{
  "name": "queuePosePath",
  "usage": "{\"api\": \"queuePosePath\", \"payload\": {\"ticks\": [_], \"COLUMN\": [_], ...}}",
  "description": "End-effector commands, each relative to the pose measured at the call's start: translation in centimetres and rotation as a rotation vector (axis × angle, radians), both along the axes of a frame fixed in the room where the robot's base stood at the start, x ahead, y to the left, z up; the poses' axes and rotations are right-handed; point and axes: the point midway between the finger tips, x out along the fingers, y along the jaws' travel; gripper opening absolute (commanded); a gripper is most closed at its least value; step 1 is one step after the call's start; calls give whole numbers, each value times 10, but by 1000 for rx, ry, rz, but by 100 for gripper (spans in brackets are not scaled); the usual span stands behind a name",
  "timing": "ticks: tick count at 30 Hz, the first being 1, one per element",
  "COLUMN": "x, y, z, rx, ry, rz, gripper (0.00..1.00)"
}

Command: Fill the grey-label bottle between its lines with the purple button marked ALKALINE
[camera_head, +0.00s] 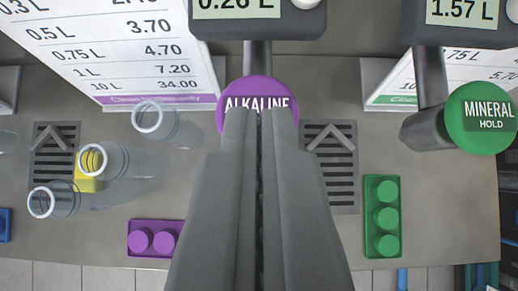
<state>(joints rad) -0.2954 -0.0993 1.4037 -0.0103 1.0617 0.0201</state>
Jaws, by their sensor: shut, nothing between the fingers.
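The round purple button marked ALKALINE (258,92) is at the top centre, under a display (237,6) that reads about 0.26 L. My gripper (259,114) is shut and empty, with its fingertips over the lower half of the button. I cannot tell whether the tips touch it. The area below the button is hidden behind my fingers.
A green button marked MINERAL HOLD (481,118) is at the right, under a 1.57 L display (462,10). Slotted drain grates (333,185) lie in the counter. A purple block (153,239) and a green block (382,216) sit near its front edge. Price boards (110,50) stand behind.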

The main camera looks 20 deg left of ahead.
Motion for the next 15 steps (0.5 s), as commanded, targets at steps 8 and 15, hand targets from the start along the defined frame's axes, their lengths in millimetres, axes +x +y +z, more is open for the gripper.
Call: {"api": "queuePosePath", "payload": {"ticks": [8,15], "x": [-33,-46], "y": [-9,-13], "z": [36,49], "rx": [1,1], "ry": [-4,-4], "rz": [0,0], "gripper": [0,0]}}
